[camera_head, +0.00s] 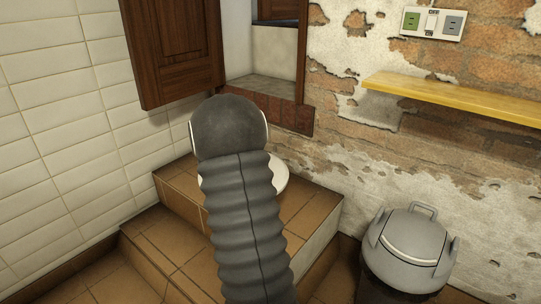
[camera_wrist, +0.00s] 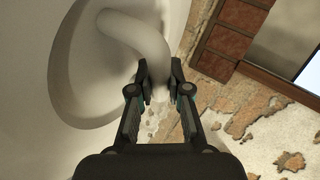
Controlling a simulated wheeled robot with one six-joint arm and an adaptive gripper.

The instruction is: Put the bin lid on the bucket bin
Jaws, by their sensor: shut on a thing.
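My gripper (camera_wrist: 159,82) is shut on the curved handle of a large pale thing, taken as the bin lid (camera_wrist: 30,110), in the wrist view. The handle (camera_wrist: 133,32) arches out of an oval recess. In the head view my arm hides my gripper and most of the lid. A white rounded edge (camera_head: 281,174) shows beside the arm, above the tiled step. A grey rounded container (camera_head: 409,246), seemingly the bucket bin, stands at lower right, apart from the lid. It has a top loop, side lugs and a pale curved band. I cannot tell whether its top is open.
Tiled steps (camera_head: 315,215) rise in the middle, left of the container. A yellow shelf (camera_head: 455,98) juts from the brick wall above it. A wooden shutter (camera_head: 176,50) hangs open at upper left. White tiles (camera_head: 50,130) cover the left wall.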

